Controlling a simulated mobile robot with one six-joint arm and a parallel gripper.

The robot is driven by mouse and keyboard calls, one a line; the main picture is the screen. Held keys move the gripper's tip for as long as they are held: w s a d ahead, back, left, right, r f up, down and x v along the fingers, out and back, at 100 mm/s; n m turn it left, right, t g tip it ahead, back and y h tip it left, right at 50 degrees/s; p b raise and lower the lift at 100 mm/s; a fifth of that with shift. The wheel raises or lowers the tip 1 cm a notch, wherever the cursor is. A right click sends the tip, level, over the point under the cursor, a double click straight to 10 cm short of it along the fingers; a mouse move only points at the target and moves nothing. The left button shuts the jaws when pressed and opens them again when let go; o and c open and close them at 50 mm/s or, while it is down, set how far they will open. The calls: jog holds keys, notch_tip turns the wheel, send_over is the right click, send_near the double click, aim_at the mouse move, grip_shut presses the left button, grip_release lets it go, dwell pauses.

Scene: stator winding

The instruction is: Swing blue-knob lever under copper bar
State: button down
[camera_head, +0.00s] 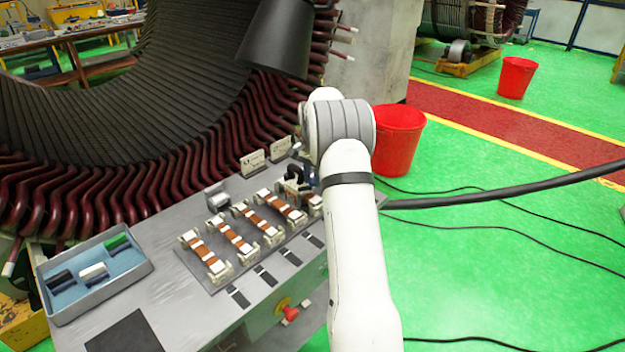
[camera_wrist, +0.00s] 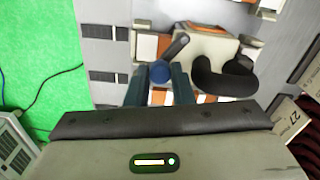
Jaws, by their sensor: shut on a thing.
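The blue knob (camera_wrist: 160,72) is between the two dark fingers of my gripper (camera_wrist: 158,82) in the wrist view, and the gripper is shut on it. A short dark grey lever (camera_wrist: 177,46) runs from the knob up and right, towards a beige block (camera_wrist: 205,45). A copper bar (camera_wrist: 148,46) shows past the fingertips, partly hidden by them; I cannot tell whether the lever is under it. In the head view, several copper bars (camera_head: 235,236) lie in white clamps on the grey bench. My gripper there is mostly hidden behind my white arm.
A black curved piece (camera_wrist: 222,78) lies right of the lever. A blue-lined tray (camera_head: 95,275) with coloured blocks is at the bench's left. The stator with dark red coils (camera_head: 100,195) rises behind. A red bucket (camera_head: 397,140) and a thick cable (camera_head: 500,192) are on the right.

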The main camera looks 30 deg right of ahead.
jog(key=shift+w+n, duration=0.3)
jog(key=shift+n, duration=0.5)
jog(key=c, duration=1.3)
grip_release()
jog(key=shift+o, duration=0.2)
jog(key=shift+s, duration=0.1)
